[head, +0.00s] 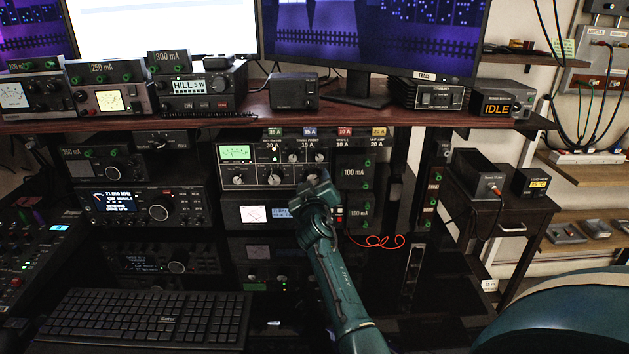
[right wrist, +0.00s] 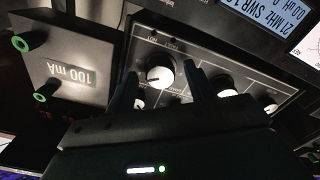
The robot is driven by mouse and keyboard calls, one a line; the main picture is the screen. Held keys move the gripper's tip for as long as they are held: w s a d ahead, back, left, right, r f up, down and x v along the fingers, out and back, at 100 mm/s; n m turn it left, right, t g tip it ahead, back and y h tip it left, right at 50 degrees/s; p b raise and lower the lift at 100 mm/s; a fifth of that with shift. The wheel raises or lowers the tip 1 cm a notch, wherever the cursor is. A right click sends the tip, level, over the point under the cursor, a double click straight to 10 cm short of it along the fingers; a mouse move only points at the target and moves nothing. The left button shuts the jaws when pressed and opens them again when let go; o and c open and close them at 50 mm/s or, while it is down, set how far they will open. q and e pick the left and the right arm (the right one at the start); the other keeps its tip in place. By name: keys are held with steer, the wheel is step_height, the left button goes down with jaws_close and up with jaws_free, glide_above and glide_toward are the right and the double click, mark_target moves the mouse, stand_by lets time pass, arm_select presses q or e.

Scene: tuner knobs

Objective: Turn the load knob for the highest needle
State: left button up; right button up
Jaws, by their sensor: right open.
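The tuner (head: 256,172) is a dark-faced box on the rack below the shelf, with a lit green meter (head: 236,153) at its upper left. The meter's needle is too small to read. Several white-and-dark knobs are on its face. My right gripper (head: 316,187) is in front of the tuner's right end and hides part of it. In the right wrist view, a knob (right wrist: 159,73) with a white face lies between the open fingers of the right gripper (right wrist: 163,72). I cannot tell whether they touch it. My left gripper is not in view.
A 100 mA box (head: 354,174) stands right of the tuner, close to my right gripper. Another meter unit (head: 255,214) sits directly below. A radio (head: 140,207) is to the left, and a keyboard (head: 145,318) lies at the front. A red cable (head: 378,242) hangs below right.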

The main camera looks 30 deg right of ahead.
steer(key=shift+c, duration=0.3)
steer(key=c, duration=0.9)
